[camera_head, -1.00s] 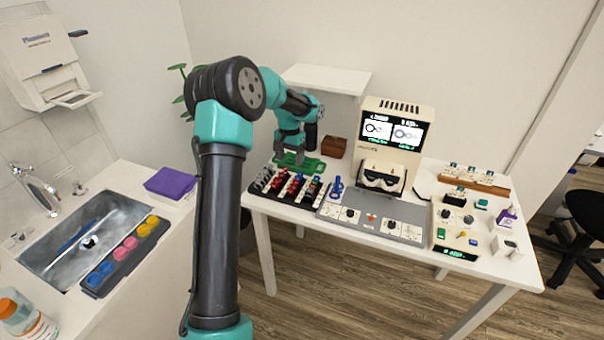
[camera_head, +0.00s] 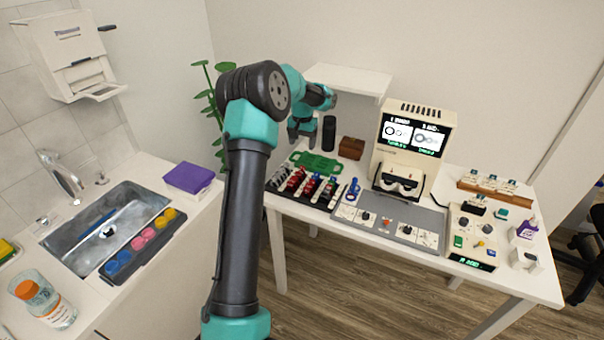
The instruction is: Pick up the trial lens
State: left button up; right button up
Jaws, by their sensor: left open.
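A black rack (camera_head: 322,204) on the white table holds rows of small lenses with dark, red and blue parts. I cannot tell which one is the trial lens. A blue ring-topped piece (camera_head: 353,188) stands just right of the rack. My left gripper (camera_head: 302,141) hangs above the back of the rack, over a green tray-like piece (camera_head: 316,163). It is open, with nothing seen between its fingers, and clear of the lenses. My right gripper is not in view.
A cream eye-test machine (camera_head: 413,148) with a lit screen stands behind a grey control panel (camera_head: 390,216). A brown box (camera_head: 351,148) and a black cylinder (camera_head: 329,133) stand behind the rack. At left are a sink (camera_head: 104,232) and a purple box (camera_head: 189,177).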

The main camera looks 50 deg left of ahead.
aim_at(302, 169)
pick_arm(q)
notch_tip(302, 169, down, 8)
jog(key=shift+f, duration=0.1)
dwell(0.4)
jog(key=shift+a+f, duration=0.1)
jog(key=shift+f, duration=2.45)
jog(key=shift+c, duration=0.4)
jog(key=c, duration=1)
notch_tip(302, 169, up, 10)
jog(key=shift+r, duration=0.1)
